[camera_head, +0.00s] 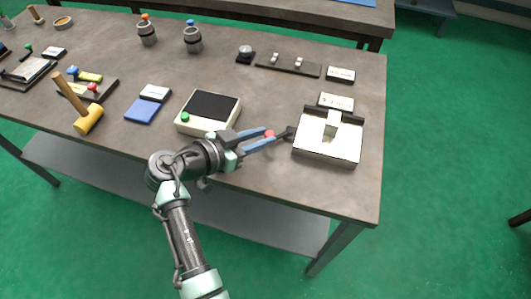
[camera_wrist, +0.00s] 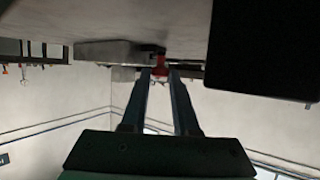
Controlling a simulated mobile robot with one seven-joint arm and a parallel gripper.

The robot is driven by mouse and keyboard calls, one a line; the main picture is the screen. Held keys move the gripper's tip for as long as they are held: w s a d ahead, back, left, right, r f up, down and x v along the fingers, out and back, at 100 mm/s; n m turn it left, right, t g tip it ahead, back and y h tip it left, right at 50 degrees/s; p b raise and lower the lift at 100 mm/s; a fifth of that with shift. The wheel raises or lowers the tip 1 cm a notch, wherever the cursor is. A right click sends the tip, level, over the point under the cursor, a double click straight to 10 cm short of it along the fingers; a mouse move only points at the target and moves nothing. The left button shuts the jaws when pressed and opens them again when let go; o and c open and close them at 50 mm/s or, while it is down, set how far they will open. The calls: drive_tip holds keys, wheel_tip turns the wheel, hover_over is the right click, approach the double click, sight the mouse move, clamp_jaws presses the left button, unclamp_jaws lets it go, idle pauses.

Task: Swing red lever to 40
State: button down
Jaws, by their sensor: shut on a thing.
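The red lever knob (camera_head: 269,133) is between the blue fingertips of my gripper (camera_head: 267,135), which is shut on it. A dark piece (camera_head: 286,133) lies just right of the knob, against the left side of a white-topped device (camera_head: 327,148) with a raised pale block on it. In the wrist view the red knob (camera_wrist: 159,67) shows between the two fingertips (camera_wrist: 160,72). No scale marking or number 40 is readable, so the lever's angle cannot be told.
A cream box with a dark top and green button (camera_head: 185,117) stands left of my gripper. Label blocks (camera_head: 336,101) lie behind the device. A mallet (camera_head: 88,120) and a blue pad (camera_head: 141,111) lie further left. The table's front edge is close below.

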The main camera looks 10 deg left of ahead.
drive_tip(key=shift+w+a+m+g+h+b, duration=0.45)
drive_tip(key=shift+m+h+b, duration=0.2)
drive_tip(key=shift+b, duration=0.75)
drive_tip(key=shift+w, duration=0.1)
drive_tip(key=c, duration=0.7)
unclamp_jaws()
drive_tip(key=shift+g, duration=0.25)
drive_tip(key=shift+d, duration=0.1)
drive_tip(key=v, duration=1.3)
